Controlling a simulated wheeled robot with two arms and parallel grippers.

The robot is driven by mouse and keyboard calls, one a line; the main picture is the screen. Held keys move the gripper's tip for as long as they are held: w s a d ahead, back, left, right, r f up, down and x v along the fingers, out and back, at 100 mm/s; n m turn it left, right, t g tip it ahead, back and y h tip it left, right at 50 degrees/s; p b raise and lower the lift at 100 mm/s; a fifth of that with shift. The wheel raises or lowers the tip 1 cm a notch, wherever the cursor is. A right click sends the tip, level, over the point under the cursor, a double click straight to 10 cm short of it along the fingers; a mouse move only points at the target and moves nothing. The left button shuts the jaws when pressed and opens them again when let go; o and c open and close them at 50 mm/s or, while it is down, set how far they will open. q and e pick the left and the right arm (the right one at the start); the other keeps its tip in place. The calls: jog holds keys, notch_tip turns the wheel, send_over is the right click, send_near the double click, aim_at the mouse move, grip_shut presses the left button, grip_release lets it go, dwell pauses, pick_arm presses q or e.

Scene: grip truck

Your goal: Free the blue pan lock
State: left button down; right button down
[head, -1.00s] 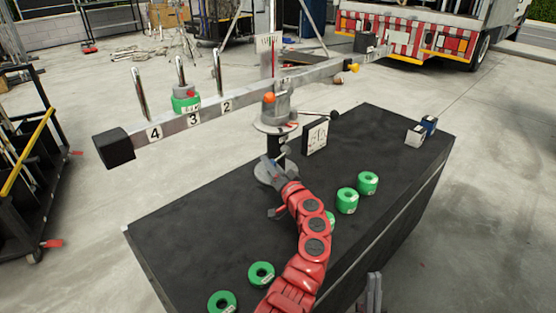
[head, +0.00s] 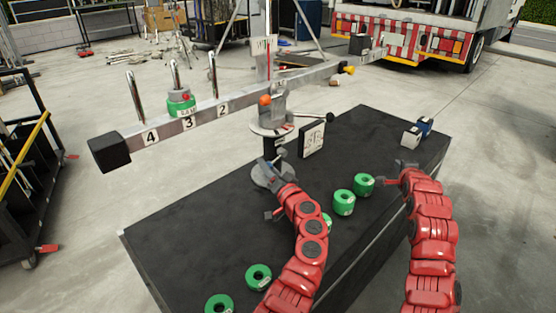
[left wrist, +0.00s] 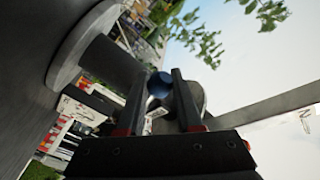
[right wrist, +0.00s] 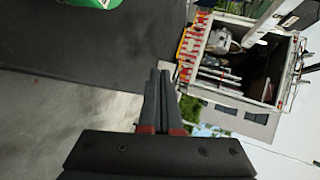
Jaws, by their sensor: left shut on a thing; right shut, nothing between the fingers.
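The blue pan lock (left wrist: 160,84) is a round blue knob between my left gripper's fingers in the left wrist view. In the head view it is hidden behind the gripper. My left gripper (head: 269,168) is shut on it, beside the grey stand (head: 269,146) under the beam's pivot. My right gripper (head: 403,174) is over the right part of the black table, shut and empty; its closed fingers also show in the right wrist view (right wrist: 160,80).
A long numbered beam (head: 212,115) spans the stand, with a green weight (head: 181,105) on one post. Several green rings, such as this one (head: 344,203), lie on the black table (head: 185,225). A white sign (head: 312,139) and small blue-white boxes (head: 411,137) stand farther back.

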pick_arm(q)
jog(key=shift+d, duration=0.1)
pick_arm(e)
jog(key=s+a+r+m+g+y, duration=0.1)
jog(key=a+r+m+y, duration=0.2)
jog(key=a, duration=0.6)
jog(key=s+a+r+m+g+y, duration=0.1)
jog(key=a+r+m+g+y, duration=0.3)
jog(key=a, duration=0.6)
jog(key=s+a+r+m+g, duration=0.1)
jog(key=s+a+r, duration=0.25)
jog(key=a, duration=0.25)
jog(key=s+a+r+m+g, duration=0.1)
jog(key=s+a+r, duration=0.1)
jog(key=s+a, duration=0.35)
send_near(273, 163)
jog(key=shift+m+y, duration=0.3)
jog(key=x, duration=0.6)
jog(key=shift+w+d+f, duration=0.15)
jog(key=shift+f, duration=0.05)
pick_arm(q)
jog(key=shift+r, duration=0.1)
pick_arm(e)
jog(key=shift+w+a+f+t, duration=0.15)
jog(key=shift+a+f+t, duration=0.1)
jog(key=shift+f+t, duration=0.15)
pick_arm(q)
jog(key=shift+d, duration=0.1)
